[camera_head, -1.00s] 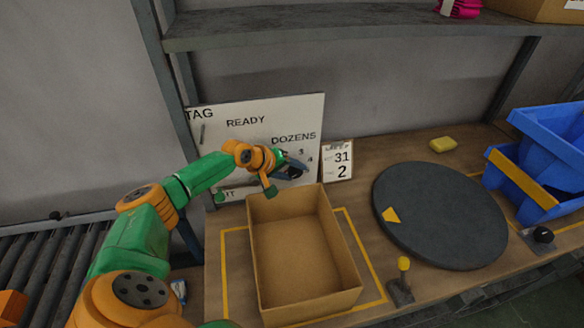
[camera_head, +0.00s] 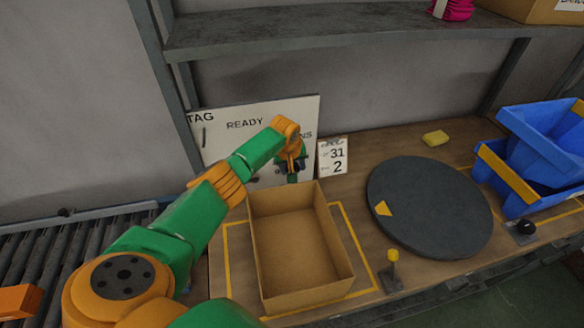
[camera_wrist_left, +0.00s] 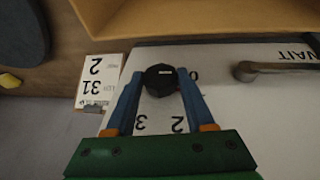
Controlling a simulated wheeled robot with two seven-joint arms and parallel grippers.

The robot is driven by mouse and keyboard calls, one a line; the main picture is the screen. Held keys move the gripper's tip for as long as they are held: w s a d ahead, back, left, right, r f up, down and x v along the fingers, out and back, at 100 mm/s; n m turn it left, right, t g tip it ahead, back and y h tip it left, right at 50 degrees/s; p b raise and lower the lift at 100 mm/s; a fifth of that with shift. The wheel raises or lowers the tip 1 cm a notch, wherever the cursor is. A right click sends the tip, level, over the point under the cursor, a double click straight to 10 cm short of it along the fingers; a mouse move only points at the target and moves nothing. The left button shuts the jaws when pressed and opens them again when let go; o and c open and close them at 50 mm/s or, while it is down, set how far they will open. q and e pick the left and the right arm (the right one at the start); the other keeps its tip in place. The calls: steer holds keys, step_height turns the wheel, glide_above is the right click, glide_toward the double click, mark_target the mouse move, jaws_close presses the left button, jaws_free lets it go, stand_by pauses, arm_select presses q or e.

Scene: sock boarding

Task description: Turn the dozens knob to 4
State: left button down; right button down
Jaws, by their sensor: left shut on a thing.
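The white board (camera_head: 225,150) stands upright at the back, with TAG, READY and a partly covered DOZENS label. My left gripper (camera_head: 292,168) is at the DOZENS part of the board and hides the dozens knob in the head view. In the left wrist view the black knob (camera_wrist_left: 160,80) sits between the two blue fingertips of my left gripper (camera_wrist_left: 161,84), which is shut on it. A short pale mark shows on the knob. The digits 3 and 2 and part of a 0 show around it, upside down; no 4 is visible. My right gripper is out of view.
A card (camera_head: 332,157) reading 31 and 2 stands right of the board. An open cardboard box (camera_head: 345,285) is in front of it. A lever (camera_wrist_left: 265,70) is beside the knob. A dark turntable (camera_head: 430,210), yellow-topped stick (camera_head: 392,257) and blue bins (camera_head: 530,150) are to the right.

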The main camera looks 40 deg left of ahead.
arm_select(q)
steer(key=shift+f, duration=0.1)
stand_by(0.3)
steer(key=shift+c, duration=1.3)
jaws_free()
steer(key=shift+r, duration=0.3)
steer(key=p+v, duration=0.1)
steer(key=v, duration=0.5)
steer(key=shift+r, duration=0.2)
steer(key=shift+s+d, duration=0.1)
steer(key=shift+s, duration=0.05)
